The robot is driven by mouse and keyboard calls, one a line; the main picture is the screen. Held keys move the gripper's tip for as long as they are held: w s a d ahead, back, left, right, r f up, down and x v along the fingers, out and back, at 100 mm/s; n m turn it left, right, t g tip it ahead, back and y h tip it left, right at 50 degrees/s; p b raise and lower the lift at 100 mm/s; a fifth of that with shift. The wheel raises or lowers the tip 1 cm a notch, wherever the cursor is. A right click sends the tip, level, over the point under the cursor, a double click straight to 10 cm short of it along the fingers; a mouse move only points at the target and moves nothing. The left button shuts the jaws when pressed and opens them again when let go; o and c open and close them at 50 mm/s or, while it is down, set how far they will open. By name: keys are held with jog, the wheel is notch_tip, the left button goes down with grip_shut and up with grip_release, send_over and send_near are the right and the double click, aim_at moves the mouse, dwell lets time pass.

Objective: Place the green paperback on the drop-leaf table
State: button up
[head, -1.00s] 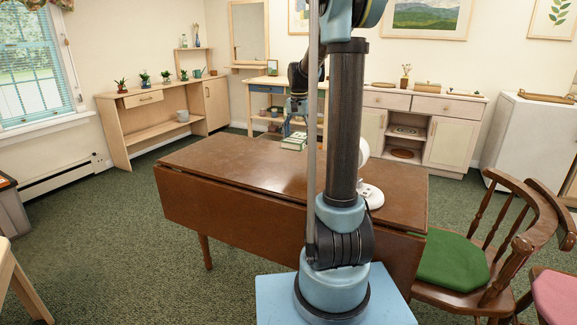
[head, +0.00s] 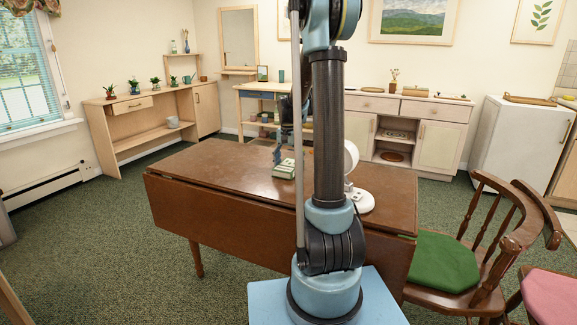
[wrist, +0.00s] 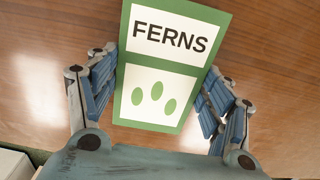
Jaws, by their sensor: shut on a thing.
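The green paperback (wrist: 130,100), with a white "FERNS" title panel and green ovals, lies cover-up between the fingers of my gripper (wrist: 163,92) in the wrist view. My gripper is shut on its two long sides. In the head view, the paperback (head: 285,170) is small and partly hidden below my gripper (head: 278,157). The brown drop-leaf table (head: 225,172) is beneath them, and its glossy top (wrist: 40,80) fills the wrist background. I cannot tell whether the book touches the tabletop or is slightly above it.
A white round-headed object on a base (head: 362,200) stands on the table to the right of the book, partly behind my arm. The table's left part is bare. A wooden chair with a green seat (head: 440,262) stands at the right. Cabinets (head: 440,135) line the back wall.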

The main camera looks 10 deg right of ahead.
aim_at(288, 164)
jog(key=o, duration=1.2)
jog(key=shift+c, duration=0.2)
notch_tip(288, 164, up, 12)
